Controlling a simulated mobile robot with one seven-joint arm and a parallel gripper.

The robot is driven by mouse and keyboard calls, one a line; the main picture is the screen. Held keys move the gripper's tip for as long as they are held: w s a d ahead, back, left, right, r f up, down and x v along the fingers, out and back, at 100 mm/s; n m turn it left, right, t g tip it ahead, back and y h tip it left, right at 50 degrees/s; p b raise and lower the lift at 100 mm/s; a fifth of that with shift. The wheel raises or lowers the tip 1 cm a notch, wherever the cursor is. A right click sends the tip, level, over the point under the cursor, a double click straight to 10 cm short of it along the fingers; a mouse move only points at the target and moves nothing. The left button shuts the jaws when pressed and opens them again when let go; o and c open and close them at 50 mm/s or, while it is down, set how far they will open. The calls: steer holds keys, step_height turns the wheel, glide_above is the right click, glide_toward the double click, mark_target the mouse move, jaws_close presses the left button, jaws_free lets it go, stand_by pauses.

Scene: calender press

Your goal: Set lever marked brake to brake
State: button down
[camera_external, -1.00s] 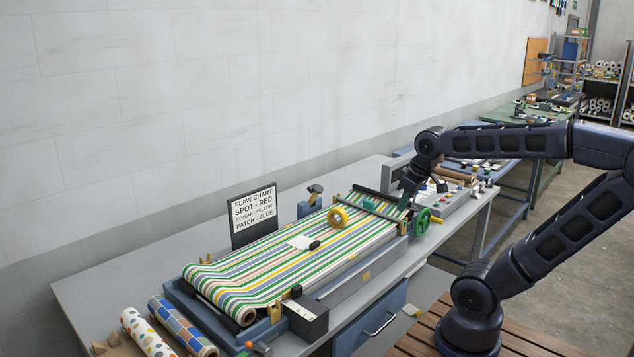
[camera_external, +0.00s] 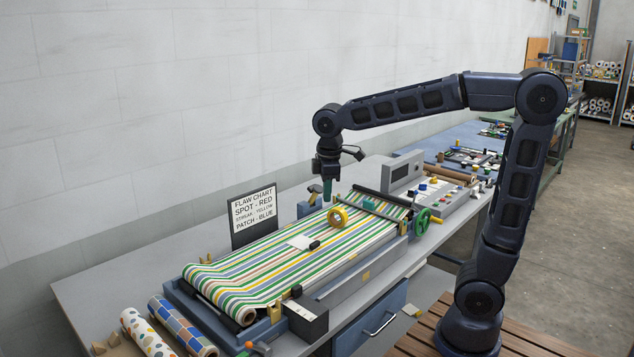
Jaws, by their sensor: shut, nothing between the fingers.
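My gripper (camera_external: 327,193) points straight down above the far side of the striped web (camera_external: 270,265), left of the yellow ring (camera_external: 338,217). Its fingers are together with nothing visible between them. No lever marking is legible, so I cannot tell which part is the brake lever. A small lever with an orange end (camera_external: 262,347) stands at the near front corner of the press, far from my gripper. The control console (camera_external: 450,198) with several coloured knobs stands at the right, also apart from my gripper.
A flaw chart (camera_external: 254,215) stands upright behind the web, left of my gripper. A green handwheel (camera_external: 422,221) is on the press's right side. Patterned rolls (camera_external: 182,325) lie at the near left. The bench top (camera_external: 130,272) left of the press is mostly clear.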

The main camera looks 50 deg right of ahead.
mark_target(257, 346)
steer(key=w+a+f+n+g+h, duration=0.1)
steer(key=w+a+f+n, duration=0.1)
steer(key=a, duration=0.5)
steer(key=w+a+f+n+g, duration=0.1)
steer(key=w+a+f+n, duration=0.15)
steer(key=a, duration=0.55)
steer(key=w+a+f+n+h, duration=0.1)
steer(key=w+a+n, duration=0.15)
steer(key=a, duration=0.45)
steer(key=s+a+f+n, duration=0.1)
steer(key=a+f+n, duration=0.1)
steer(key=a+f, duration=0.2)
steer(key=s+a+f+n+g+h, duration=0.1)
steer(key=a+f, duration=0.4)
steer(key=a, duration=0.5)
steer(key=s+a+f+n+h, duration=0.1)
steer(key=s+a+f+n, duration=0.2)
steer(key=a, duration=0.5)
steer(key=shift+f+n+g, duration=0.3)
steer(key=shift+f+n, duration=0.4)
steer(key=shift+f, duration=0.05)
steer(key=shift+a, duration=0.1)
steer(key=s+d+f, duration=0.5)
steer(key=d+f, duration=0.1)
steer(key=f, duration=0.2)
steer(key=shift+d+f, duration=0.15)
steer(key=shift+d, duration=0.25)
